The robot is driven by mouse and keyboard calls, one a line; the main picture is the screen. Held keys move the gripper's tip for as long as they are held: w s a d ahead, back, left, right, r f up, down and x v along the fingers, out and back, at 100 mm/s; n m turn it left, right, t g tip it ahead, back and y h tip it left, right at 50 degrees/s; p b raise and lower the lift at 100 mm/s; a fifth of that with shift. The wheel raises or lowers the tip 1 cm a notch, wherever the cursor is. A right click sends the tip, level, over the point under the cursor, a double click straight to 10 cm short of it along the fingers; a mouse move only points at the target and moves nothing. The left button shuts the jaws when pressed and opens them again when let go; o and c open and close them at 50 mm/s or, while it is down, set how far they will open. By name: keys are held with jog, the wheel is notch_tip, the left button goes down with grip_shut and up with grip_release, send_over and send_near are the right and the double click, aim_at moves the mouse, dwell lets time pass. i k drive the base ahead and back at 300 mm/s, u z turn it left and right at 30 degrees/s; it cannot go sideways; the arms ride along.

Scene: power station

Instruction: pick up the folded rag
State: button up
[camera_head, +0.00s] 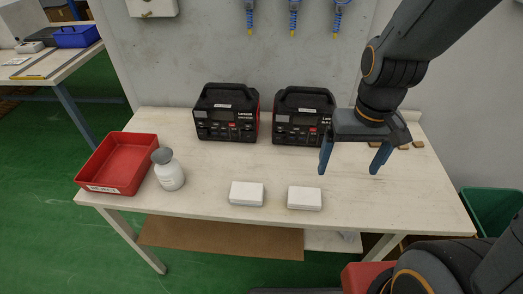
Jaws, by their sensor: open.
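I cannot pick out a folded rag for certain. Two white, flat, block-like things lie near the front of the table: a left one (246,194) and a right one (304,199). They look like small boxes, and I cannot tell whether either is folded cloth. My gripper (348,172) is open and empty, its two blue fingers pointing down above the right half of the table. In the picture it is above and to the right of the right white block, apart from it. It hides part of the table's back right.
Two black-and-red power units (226,112) (303,116) stand at the back. A red tray (115,165) and a white bottle with grey cap (168,170) stand at the left. Small brown pieces (418,144) lie at the back right. The table's (215,170) middle is clear.

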aim_at(241, 194)
jog(key=z, duration=1.35)
jog(key=k, duration=0.6)
jog(key=u, duration=1.25)
